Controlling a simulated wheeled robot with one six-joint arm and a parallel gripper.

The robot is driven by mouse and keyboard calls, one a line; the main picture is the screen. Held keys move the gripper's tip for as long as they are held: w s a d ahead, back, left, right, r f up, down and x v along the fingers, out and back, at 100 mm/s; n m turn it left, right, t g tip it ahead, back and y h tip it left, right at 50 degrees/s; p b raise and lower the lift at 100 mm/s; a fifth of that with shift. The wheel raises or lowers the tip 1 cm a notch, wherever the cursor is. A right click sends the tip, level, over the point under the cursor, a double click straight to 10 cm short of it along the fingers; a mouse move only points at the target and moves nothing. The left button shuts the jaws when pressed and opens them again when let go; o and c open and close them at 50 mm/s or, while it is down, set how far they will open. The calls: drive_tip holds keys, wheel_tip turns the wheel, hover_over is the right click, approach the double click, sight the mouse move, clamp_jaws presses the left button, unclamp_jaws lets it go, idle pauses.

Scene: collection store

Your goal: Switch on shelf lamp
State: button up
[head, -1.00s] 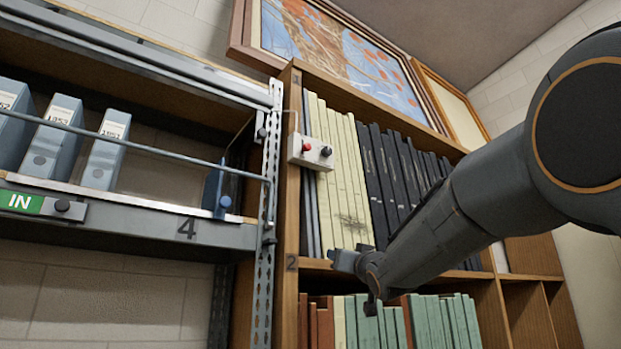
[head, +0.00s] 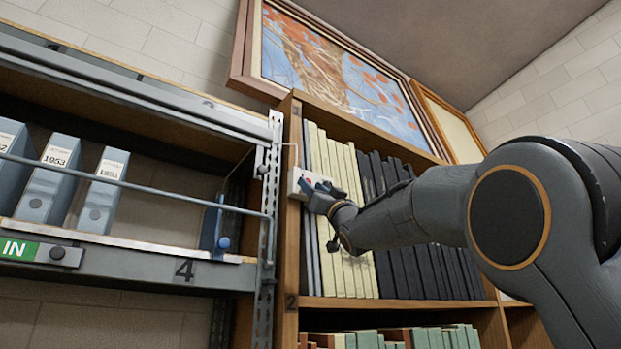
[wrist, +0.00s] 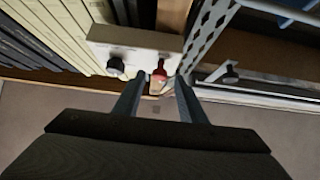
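A small white switch box (head: 293,182) is fixed to the front edge of the wooden bookcase upright. My gripper (head: 310,187) is in front of it in the head view and hides much of its face. In the wrist view the box (wrist: 135,38) carries a red knob (wrist: 160,68) and a black knob (wrist: 116,66). My gripper (wrist: 161,80) is open there, with its two fingers apart and nothing held. The red knob is in line with the gap between the fingertips; I cannot tell whether they touch it. No lamp can be made out.
A metal shelf rack with a perforated post (head: 268,215) stands just left of the box. Its rail (head: 130,178) runs before grey box files (head: 100,190). Cream and black books (head: 340,225) fill the bookcase to the right. A framed picture (head: 330,60) is above.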

drive_tip(key=shift+w+a+r+p, duration=0.25)
drive_tip(key=shift+w+r+p, duration=0.1)
drive_tip(key=shift+w+r, duration=0.15)
